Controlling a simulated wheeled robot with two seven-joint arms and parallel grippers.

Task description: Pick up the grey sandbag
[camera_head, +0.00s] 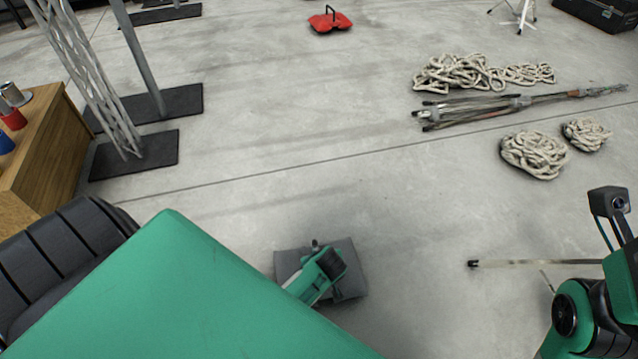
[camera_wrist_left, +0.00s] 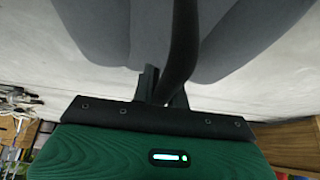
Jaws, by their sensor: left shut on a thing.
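The grey sandbag (camera_head: 351,266) is at the bottom middle of the head view, below my left arm. It has two soft lobes; in the left wrist view the sandbag (camera_wrist_left: 248,38) fills the top, with a dark strap handle (camera_wrist_left: 182,50) between the lobes. My left gripper (camera_head: 316,246) is over the middle of the bag. In the left wrist view its fingers (camera_wrist_left: 162,85) are shut on the handle. I cannot tell whether the bag touches the floor. My right arm shows at the right edge, but its fingertips are not visible.
A red sandbag (camera_head: 330,20) lies far off at the top. Rope coils (camera_head: 535,153) and folded stands (camera_head: 470,110) lie at the right. A wooden crate (camera_head: 45,150) and truss bases (camera_head: 135,155) stand at the left. A thin pole (camera_head: 530,263) is near my right arm. The middle floor is clear.

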